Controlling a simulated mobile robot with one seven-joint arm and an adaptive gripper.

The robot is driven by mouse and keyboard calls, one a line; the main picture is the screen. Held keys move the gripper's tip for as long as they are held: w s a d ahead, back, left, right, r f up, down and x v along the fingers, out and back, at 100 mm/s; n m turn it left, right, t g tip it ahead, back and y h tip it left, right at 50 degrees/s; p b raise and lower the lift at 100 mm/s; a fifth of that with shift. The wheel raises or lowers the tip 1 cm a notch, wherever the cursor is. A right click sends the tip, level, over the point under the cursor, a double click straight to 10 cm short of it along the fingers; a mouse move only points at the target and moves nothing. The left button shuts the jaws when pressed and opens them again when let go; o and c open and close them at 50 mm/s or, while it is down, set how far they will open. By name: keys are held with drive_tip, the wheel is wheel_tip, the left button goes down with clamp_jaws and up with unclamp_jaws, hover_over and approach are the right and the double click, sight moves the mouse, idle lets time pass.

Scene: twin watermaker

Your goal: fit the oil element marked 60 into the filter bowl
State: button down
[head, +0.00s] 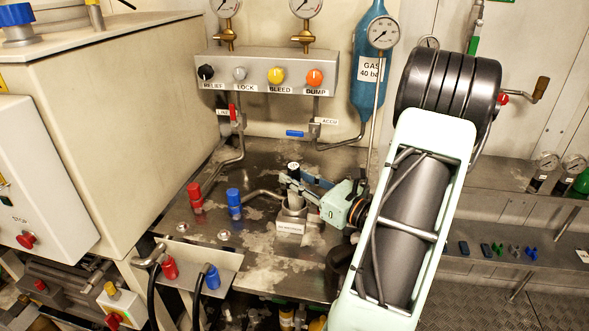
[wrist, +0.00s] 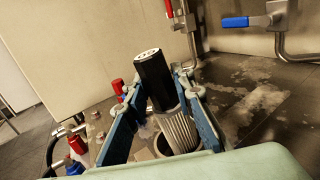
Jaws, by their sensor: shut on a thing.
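The oil element has a black cap (wrist: 153,78) with a pale holed top and a grey pleated body (wrist: 178,130). No mark 60 is readable on it. My gripper (wrist: 152,86) is shut on the element, one blue finger on each side. The filter bowl (wrist: 204,152) is a grey round cup below the gripper. The element's lower end is at the bowl's mouth; I cannot tell how deep it sits. In the head view my gripper (head: 303,181) is over the bowl (head: 292,213), which stands behind a small label plate.
Red (head: 195,196) and blue (head: 234,203) capped fittings stand left of the bowl on the metal bench (head: 262,262). A bent pipe runs close to the bowl. A valve panel (head: 255,75) and a blue gas bottle (head: 367,75) are behind.

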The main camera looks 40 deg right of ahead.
sight(296, 165)
drive_tip(key=shift+d+f, duration=0.2)
drive_tip(key=shift+f, duration=0.15)
drive_tip(key=shift+a+r, duration=0.15)
drive_tip(key=shift+r, duration=0.05)
drive_tip(key=shift+w+r+p, duration=0.1)
drive_tip(key=shift+r+p, duration=0.05)
drive_tip(key=shift+p, duration=0.15)
drive_tip(key=shift+r, duration=0.25)
idle(0.6)
drive_tip(key=shift+f+b, duration=1.75)
drive_tip(key=shift+f, duration=0.9)
drive_tip(key=c, duration=1.6)
unclamp_jaws()
wheel_tip(296, 165, up, 10)
drive_tip(key=shift+r, duration=0.1)
